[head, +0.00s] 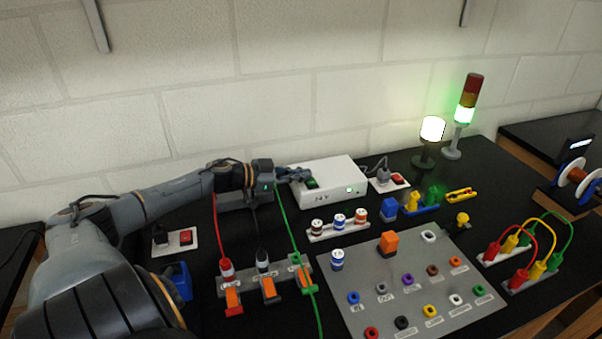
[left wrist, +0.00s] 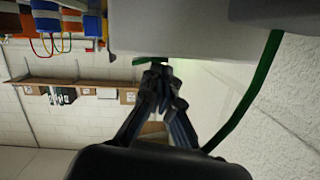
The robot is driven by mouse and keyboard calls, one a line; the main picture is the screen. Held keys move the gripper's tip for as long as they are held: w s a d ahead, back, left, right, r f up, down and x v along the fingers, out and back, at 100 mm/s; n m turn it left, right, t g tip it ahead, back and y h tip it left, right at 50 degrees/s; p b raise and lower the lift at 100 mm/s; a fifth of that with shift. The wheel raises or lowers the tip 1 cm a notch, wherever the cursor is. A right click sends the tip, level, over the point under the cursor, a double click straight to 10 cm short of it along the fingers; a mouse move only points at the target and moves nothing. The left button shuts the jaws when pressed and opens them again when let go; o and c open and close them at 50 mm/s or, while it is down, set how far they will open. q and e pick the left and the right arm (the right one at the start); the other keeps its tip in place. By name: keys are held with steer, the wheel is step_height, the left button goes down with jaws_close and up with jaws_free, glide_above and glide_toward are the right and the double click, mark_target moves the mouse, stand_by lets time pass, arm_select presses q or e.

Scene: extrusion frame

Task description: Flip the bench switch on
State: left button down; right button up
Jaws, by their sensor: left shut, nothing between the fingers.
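A white power box (head: 335,180) with 24V-like lettering stands at the back of the black bench. A green rocker switch (head: 312,183) is on its front, and a small green light glows to the right of it. My left gripper (head: 303,176) is shut and empty, with its fingertips at the switch. In the left wrist view the closed fingertips (left wrist: 158,72) are right at a green edge (left wrist: 150,60) on the box; I cannot tell if they touch. The switch is partly hidden, and its position is unclear. My right gripper is not in view.
A lit lamp (head: 432,130) and a signal tower (head: 466,112) glowing green stand behind. Red switches on white plates (head: 185,237) (head: 398,179) flank the box. Red, black and green cables hang near my left wrist. A grey board (head: 360,315) with coloured sockets lies in front.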

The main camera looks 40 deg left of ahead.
arm_select(q)
step_height(320, 180, up, 4)
steer(key=p, duration=0.4)
steer(key=shift+s+a+r+p, duration=0.1)
steer(key=shift+r+p, duration=0.15)
steer(key=shift+p, duration=0.25)
steer(key=p+v, duration=0.1)
steer(key=v, duration=0.8)
steer(key=shift+s+a+f, duration=0.15)
steer(key=shift+s+a, duration=0.05)
steer(key=shift+a, duration=0.15)
